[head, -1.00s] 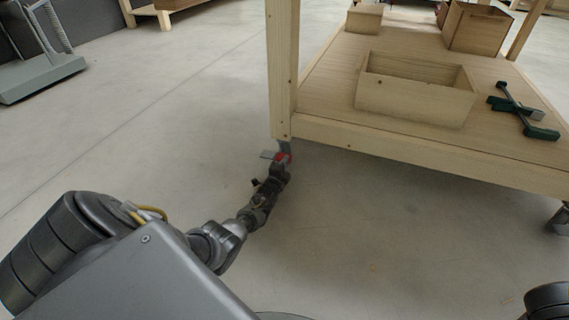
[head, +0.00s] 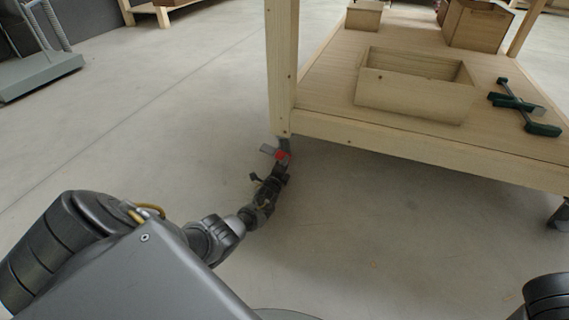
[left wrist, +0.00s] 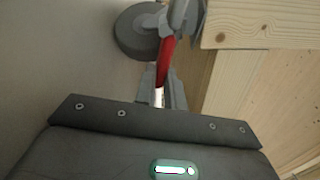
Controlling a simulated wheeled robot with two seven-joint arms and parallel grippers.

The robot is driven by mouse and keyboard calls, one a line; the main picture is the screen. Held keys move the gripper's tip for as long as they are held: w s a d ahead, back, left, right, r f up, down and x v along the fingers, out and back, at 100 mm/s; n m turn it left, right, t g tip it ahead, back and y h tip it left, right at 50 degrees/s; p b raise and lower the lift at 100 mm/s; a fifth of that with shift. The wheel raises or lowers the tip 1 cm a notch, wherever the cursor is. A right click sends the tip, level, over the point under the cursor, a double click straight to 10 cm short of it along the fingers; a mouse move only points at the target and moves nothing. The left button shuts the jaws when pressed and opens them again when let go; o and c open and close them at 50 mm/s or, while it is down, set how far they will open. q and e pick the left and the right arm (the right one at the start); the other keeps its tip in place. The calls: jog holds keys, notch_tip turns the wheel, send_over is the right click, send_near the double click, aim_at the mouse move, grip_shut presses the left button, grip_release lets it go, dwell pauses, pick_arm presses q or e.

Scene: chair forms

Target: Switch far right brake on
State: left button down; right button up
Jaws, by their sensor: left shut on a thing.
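A wooden cart stands on casters, and its near left corner post (head: 282,75) rises at the middle of the head view. Under that post is a caster with a red brake lever (head: 281,155). In the left wrist view the grey wheel (left wrist: 134,38) and the red brake lever (left wrist: 166,58) show beside the cart's wooden corner. My left gripper (head: 280,166) reaches in low from the left. Its fingers (left wrist: 161,85) are shut on the lower end of the red lever. My right gripper is out of view.
The cart's lower shelf (head: 325,88) carries an open wooden box (head: 415,95), green-handled tools (head: 522,108) and further boxes at the back. Another caster (head: 560,213) is at the right edge. The floor around the cart's left side is clear.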

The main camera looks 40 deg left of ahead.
pick_arm(q)
jog(key=c, duration=1.5)
grip_release()
jog(key=shift+s, duration=0.1)
jog(key=shift+s+d+p, duration=0.15)
jog(key=shift+s+p, duration=0.1)
jog(key=shift+p, duration=0.2)
jog(key=p+v, duration=0.5)
jog(key=v, duration=0.3)
jog(key=shift+s+d+r+p, duration=0.1)
jog(key=shift+s+r+p, duration=0.05)
jog(key=shift+s+p, duration=0.25)
jog(key=shift+s+d+f, duration=0.2)
jog(key=shift+s+d, duration=0.05)
jog(key=shift+s, duration=0.35)
